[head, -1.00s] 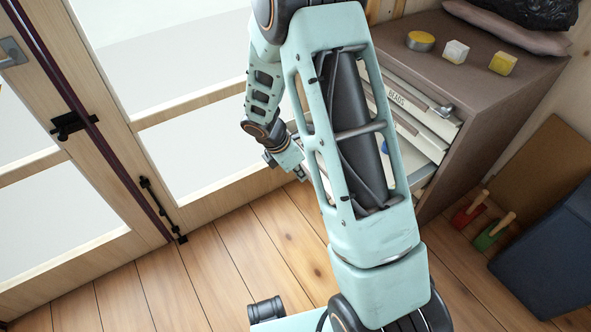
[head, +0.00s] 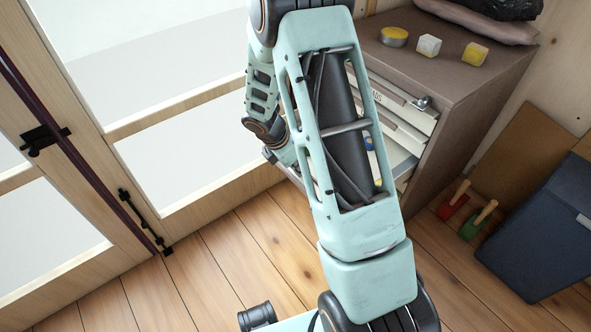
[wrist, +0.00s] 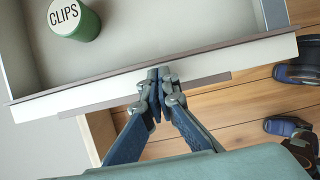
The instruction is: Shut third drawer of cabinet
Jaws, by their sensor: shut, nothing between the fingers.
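The brown-grey cabinet (head: 455,110) stands at the right of the head view, with light drawer fronts on its left side. My arm covers much of them, and a drawer standing open shows partly through and beside my arm. The wrist view shows an open drawer from above, with its pale front edge (wrist: 70,100) and a green tin labelled CLIPS (wrist: 74,19) inside at the left. My gripper (wrist: 158,76) is shut and empty, its fingertips at the middle of that front edge; contact is unclear. In the head view my gripper is hidden behind my arm. Which drawer this is cannot be read.
Red (head: 453,207) and green (head: 478,222) wooden-handled tools and a dark blue case (head: 540,235) stand right. Glazed doors are left; plank floor lies between.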

